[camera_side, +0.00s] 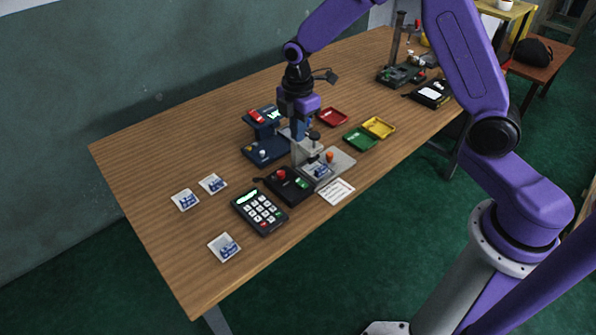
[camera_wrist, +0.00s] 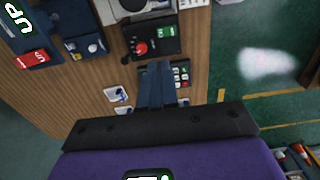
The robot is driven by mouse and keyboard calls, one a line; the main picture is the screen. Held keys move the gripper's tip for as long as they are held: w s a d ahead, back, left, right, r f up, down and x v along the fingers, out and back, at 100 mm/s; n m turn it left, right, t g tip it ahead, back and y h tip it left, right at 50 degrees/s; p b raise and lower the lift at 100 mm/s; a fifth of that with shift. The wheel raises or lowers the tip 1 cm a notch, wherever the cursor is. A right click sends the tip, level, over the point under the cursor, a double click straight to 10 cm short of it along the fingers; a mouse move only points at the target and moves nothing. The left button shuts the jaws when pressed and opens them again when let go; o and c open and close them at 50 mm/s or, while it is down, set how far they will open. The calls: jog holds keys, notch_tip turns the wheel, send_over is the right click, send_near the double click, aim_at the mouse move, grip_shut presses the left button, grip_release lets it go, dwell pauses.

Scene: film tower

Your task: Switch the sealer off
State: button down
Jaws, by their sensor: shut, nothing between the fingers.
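A grey press-like unit with a black knob (camera_side: 306,150), which I take to be the sealer, stands on a grey plate near the table's middle. Beside it lies a black box (camera_side: 288,187) with a red button (camera_side: 281,174) and a small green panel (camera_side: 302,183). The black box (camera_wrist: 153,42) also shows in the wrist view, with its red button (camera_wrist: 141,47) and green panel (camera_wrist: 168,31). My gripper (camera_side: 297,134) is shut and empty, just above the grey unit. In the wrist view my fingers (camera_wrist: 157,80) partly cover the keypad. Which control switches the sealer is not clear.
A blue machine (camera_side: 262,151) with red and green panels stands behind left. A keypad (camera_side: 260,211) and several white packets (camera_side: 224,247) lie in front left. Red (camera_side: 332,117), green (camera_side: 361,139) and yellow (camera_side: 379,127) trays lie right.

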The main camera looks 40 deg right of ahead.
aim_at(298, 180)
jog(key=shift+f, duration=0.1)
notch_tip(298, 180, down, 14)
jog(key=shift+r, duration=0.1)
dwell(0.7)
dwell(0.3)
jog(key=shift+s, duration=0.1)
jog(key=shift+s+r, duration=0.1)
jog(key=shift+s, duration=0.55)
jog(key=shift+r, duration=0.1)
notch_tip(298, 180, up, 14)
jog(key=w, duration=0.2)
dwell(0.5)
